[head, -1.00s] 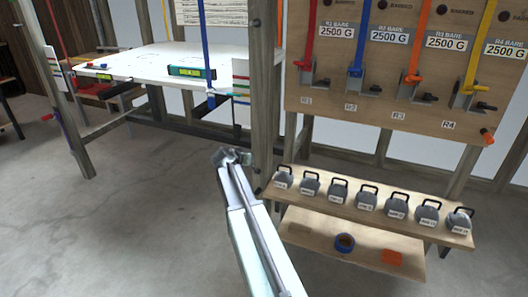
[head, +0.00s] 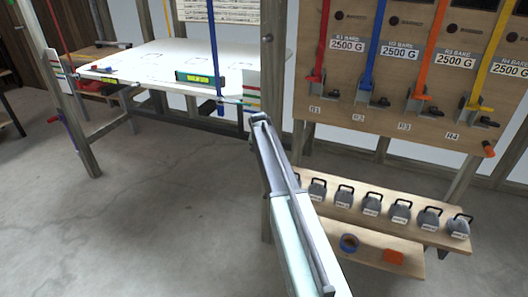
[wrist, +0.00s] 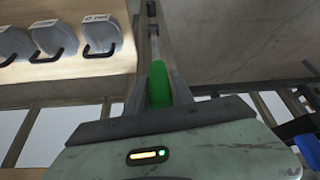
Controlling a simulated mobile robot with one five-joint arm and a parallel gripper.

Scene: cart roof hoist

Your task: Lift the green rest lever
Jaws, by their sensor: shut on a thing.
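The green lever (wrist: 158,84) shows in the wrist view as a rounded bright green piece between the fingers of my gripper (wrist: 153,62). The fingers are shut on it. In the head view my gripper (head: 259,118) is by the wooden post at the table's right front corner. The lever cannot be made out there.
The white table (head: 150,62) carries a green level (head: 200,79). A blue strap (head: 213,45) hangs at its front edge. A wooden post (head: 272,80) stands beside my gripper. To the right are a strap board (head: 395,60) and a shelf of several grey weights (head: 372,204).

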